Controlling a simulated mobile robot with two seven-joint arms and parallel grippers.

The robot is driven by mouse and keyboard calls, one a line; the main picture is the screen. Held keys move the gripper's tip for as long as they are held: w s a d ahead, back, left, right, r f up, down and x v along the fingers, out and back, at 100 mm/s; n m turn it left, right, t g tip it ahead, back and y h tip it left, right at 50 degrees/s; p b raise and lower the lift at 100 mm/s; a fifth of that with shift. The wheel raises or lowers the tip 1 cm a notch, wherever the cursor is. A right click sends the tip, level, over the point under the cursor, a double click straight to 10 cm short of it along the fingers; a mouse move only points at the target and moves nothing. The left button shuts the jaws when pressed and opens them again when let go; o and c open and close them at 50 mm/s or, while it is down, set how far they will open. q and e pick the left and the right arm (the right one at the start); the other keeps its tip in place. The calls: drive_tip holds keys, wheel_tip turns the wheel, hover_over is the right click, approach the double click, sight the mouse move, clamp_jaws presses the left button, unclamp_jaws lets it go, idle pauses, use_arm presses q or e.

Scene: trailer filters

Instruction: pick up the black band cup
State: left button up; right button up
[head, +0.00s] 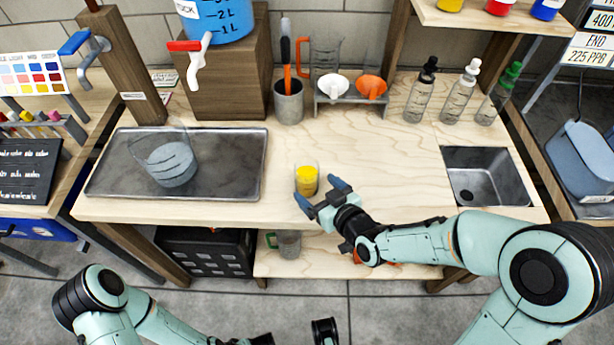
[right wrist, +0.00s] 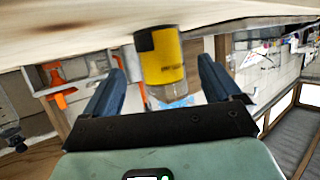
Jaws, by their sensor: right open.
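A small clear cup with yellow in it (head: 307,180) stands upright on the wooden table, near its front edge. In the right wrist view the cup (right wrist: 163,62) appears upside down, with a dark patch on its yellow side; whether this is a full black band I cannot tell. My right gripper (head: 322,195) is open and empty just in front and to the right of the cup. In the right wrist view the cup shows ahead between the blue fingers, with no clear contact. My left arm is low at the left; its gripper is mostly cut off by the bottom edge.
A metal tray (head: 225,185) with a clear jug (head: 172,163) lies to the left. A grey holder (head: 289,103), a funnel rack (head: 349,108) and dropper bottles (head: 459,98) stand behind. A sink (head: 487,180) is at the right. The table's middle is clear.

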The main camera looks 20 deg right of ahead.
sight(313, 185)
drive_tip(key=x, duration=0.5)
drive_tip(key=shift+w, duration=0.15)
use_arm(q)
drive_tip(key=shift+r, duration=0.1)
use_arm(e)
drive_tip(key=shift+r, duration=0.1)
drive_tip(key=c, duration=1.2)
drive_tip(key=shift+r, duration=0.2)
use_arm(q)
drive_tip(key=shift+s+r+g+p, duration=0.1)
drive_tip(key=shift+s+r+p, duration=0.15)
drive_tip(key=shift+r+p, duration=0.45)
drive_tip(key=shift+s+r+g+p, duration=0.1)
drive_tip(key=shift+s+r+p, duration=0.1)
drive_tip(key=shift+r+p, duration=0.5)
drive_tip(key=shift+s+r+g+p, duration=0.1)
drive_tip(key=shift+s+r+p, duration=0.25)
drive_tip(key=shift+p, duration=0.6)
use_arm(e)
drive_tip(key=shift+r, duration=9.45)
